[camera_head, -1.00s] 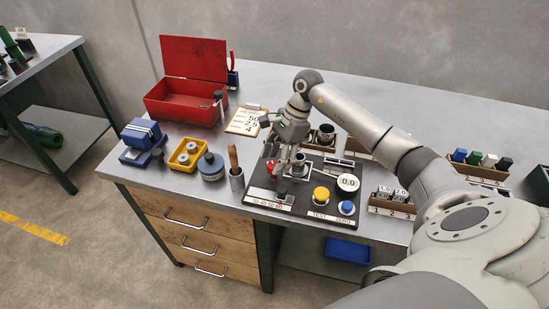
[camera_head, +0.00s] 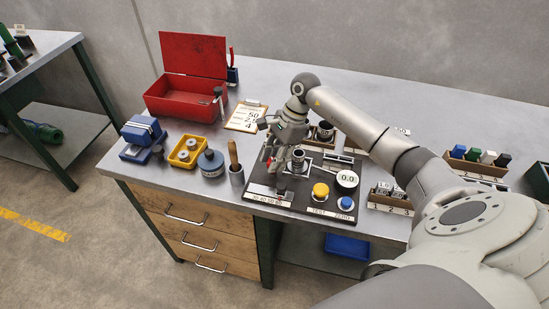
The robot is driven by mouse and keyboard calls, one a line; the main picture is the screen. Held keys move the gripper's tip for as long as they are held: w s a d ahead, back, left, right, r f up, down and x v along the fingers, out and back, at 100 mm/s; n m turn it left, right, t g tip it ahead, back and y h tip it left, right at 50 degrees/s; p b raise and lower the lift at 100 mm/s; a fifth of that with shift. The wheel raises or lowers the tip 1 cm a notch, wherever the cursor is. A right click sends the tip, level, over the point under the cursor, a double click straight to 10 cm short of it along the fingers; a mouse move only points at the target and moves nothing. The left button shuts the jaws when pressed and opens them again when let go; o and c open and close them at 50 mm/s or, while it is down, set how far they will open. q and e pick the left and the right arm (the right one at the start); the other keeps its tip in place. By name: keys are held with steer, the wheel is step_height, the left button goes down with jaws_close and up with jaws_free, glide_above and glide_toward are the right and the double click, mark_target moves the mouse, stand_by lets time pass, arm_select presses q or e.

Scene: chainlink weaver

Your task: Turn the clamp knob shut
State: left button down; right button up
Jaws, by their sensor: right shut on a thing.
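The black test fixture (camera_head: 258,189) lies on the bench near its front edge. My right gripper (camera_head: 277,166) reaches down over its left part and is shut on the red clamp knob (camera_head: 269,160). Only a little red shows beside the fingers; the rest of the knob is hidden, so I cannot tell how far it is turned. A metal cup-shaped holder (camera_head: 298,158) stands just right of the fingers. The round display (camera_head: 347,179) reads 0.0. My left gripper is not in view.
A yellow button (camera_head: 320,190) and a blue button (camera_head: 346,203) sit on the fixture's front right. A clipboard (camera_head: 245,117) lies behind; an open red toolbox (camera_head: 172,104) is back left.

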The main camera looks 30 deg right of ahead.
steer(key=shift+m, duration=0.3)
steer(key=m+t+b, duration=0.1)
steer(key=m+b, duration=0.1)
steer(key=shift+s+f+m+h, duration=0.1)
steer(key=shift+m+h, duration=0.2)
steer(key=shift+m, duration=0.1)
steer(key=m+t+b, duration=0.1)
steer(key=m, duration=0.1)
steer(key=m+t+h+b, duration=0.1)
steer(key=m+b, duration=0.1)
steer(key=m, duration=0.1)
steer(key=m+h+b, duration=0.1)
steer(key=m, duration=0.2)
steer(key=m+t+b, duration=0.1)
steer(key=m+b, duration=0.1)
steer(key=shift+a+m+h, duration=0.2)
steer(key=shift+m+h, duration=0.2)
steer(key=shift+s+m+h+b, duration=0.1)
steer(key=shift+m+h+b, duration=0.9)
steer(key=shift+m, duration=0.8)
steer(key=o, duration=1)
